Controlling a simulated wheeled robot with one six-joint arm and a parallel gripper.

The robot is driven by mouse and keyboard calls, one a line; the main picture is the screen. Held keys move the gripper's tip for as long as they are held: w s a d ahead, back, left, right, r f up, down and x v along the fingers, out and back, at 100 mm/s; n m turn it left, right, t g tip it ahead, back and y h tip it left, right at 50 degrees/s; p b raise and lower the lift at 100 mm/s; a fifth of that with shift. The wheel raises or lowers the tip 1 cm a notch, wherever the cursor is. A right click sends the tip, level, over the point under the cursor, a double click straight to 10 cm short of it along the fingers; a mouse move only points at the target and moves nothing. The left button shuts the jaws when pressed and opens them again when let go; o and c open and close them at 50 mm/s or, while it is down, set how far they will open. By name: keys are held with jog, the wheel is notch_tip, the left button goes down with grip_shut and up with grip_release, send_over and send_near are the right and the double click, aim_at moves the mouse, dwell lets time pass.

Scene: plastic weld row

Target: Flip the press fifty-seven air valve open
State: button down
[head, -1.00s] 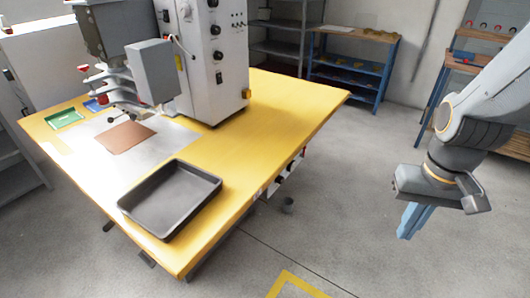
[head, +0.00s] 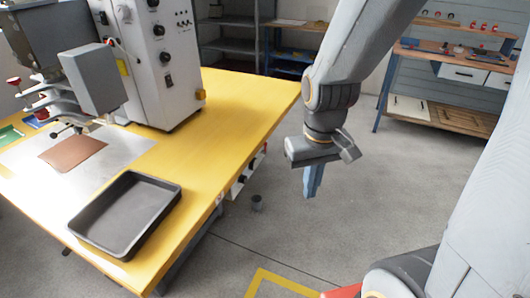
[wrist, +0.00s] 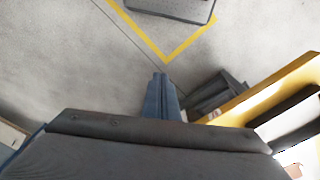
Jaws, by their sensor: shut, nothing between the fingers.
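My gripper (head: 312,188) hangs over the bare floor to the right of the yellow table, fingers pointing down. Its blue fingers are together and empty, and they also show in the wrist view (wrist: 161,97). I cannot tell which part is the air valve.
The yellow table (head: 225,115) carries a dark tray (head: 172,188) and a brown sheet (head: 73,153). A workbench (head: 455,60) is at the back right. The floor between is clear.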

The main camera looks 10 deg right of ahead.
jog(key=w+d+f+n+t+b, duration=0.2)
jog(key=w+f+n, duration=0.15)
jog(key=w, duration=0.45)
jog(key=w+d+f+n+t+b, duration=0.2)
jog(key=w+f, duration=0.3)
jog(key=w, duration=0.2)
jog(key=n+t+y+b, duration=0.4)
jog(key=n+t+b, duration=0.45)
jog(key=n, duration=0.45)
send_near(265, 148)
jog(key=s+d, duration=0.3)
jog(key=f+n+t+y+b, duration=0.1)
jog(key=n, duration=0.1)
jog(key=f+n+t+y+b, duration=0.1)
jog(key=n+y+b, duration=0.1)
jog(key=a+f+n+t+y+b, duration=0.1)
jog(key=n+y, duration=0.1)
jog(key=n, duration=0.1)
jog(key=shift+s, duration=0.25)
jog(key=b+x, duration=0.1)
jog(key=x, duration=0.9)
jog(key=shift+a+r+m, duration=0.15)
jog(key=shift+r+m, duration=0.05)
jog(key=shift+m, duration=0.05)
